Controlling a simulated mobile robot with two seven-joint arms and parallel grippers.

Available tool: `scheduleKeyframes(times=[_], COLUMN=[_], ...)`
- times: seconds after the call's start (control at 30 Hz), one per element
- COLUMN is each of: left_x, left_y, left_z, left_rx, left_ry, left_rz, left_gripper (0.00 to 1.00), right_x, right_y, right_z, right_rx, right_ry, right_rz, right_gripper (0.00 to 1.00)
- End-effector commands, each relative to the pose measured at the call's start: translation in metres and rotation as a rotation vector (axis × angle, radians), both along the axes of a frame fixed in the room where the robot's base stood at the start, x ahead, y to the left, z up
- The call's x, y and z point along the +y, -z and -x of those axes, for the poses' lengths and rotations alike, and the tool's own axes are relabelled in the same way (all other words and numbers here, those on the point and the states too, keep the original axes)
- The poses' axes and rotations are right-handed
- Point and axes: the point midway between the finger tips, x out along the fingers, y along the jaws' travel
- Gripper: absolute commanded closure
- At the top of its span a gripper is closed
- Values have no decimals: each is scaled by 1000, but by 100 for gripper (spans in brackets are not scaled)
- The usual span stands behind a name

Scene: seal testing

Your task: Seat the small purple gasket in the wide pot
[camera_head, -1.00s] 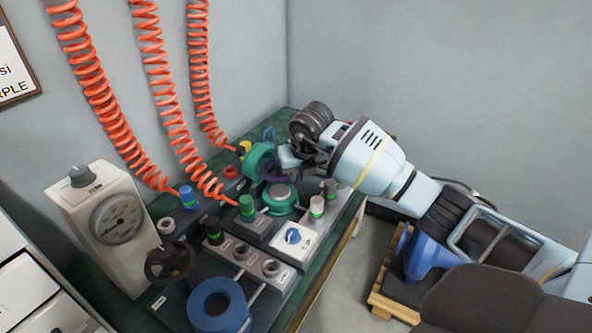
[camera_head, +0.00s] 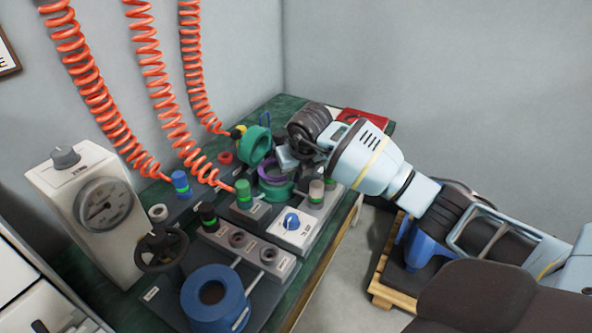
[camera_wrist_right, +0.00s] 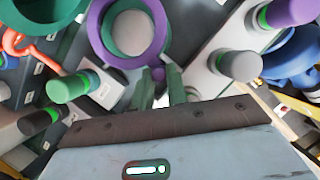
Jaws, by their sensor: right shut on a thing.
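The small purple gasket (camera_head: 272,172) is a ring with a small tab. It also shows in the right wrist view (camera_wrist_right: 99,25). My right gripper (camera_wrist_right: 160,84) is shut on the tab, with the ring beyond its fingertips. In the head view the right gripper (camera_head: 287,158) reaches in from the right. The ring is over a green round pot (camera_head: 278,190); whether it touches the rim I cannot tell. A wide blue pot (camera_head: 207,312) stands at the front. I cannot tell which one the task calls wide. My left gripper is not in view.
A green round lid or ring (camera_head: 255,146) stands upright behind the green pot. Capped posts (camera_head: 244,194) and a white box with a blue knob (camera_head: 291,226) stand close in front. A gauge box (camera_head: 92,205) is at left. Orange coiled hoses (camera_head: 160,90) hang behind.

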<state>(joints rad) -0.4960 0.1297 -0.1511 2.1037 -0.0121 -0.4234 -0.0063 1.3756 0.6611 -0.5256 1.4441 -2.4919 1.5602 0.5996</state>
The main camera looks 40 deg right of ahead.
Motion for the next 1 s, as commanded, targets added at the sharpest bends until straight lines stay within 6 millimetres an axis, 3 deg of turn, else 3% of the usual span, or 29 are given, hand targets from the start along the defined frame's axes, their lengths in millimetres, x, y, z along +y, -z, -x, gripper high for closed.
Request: scheduleKeyframes(times=[1.0], left_x=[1], left_y=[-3], left_z=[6], left_rx=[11], left_ry=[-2], left_rz=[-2], left_gripper=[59], right_x=[0], right_y=[1], right_z=[1], right_rx=[-1], right_ry=[0], right_rz=[0], right_gripper=[100])
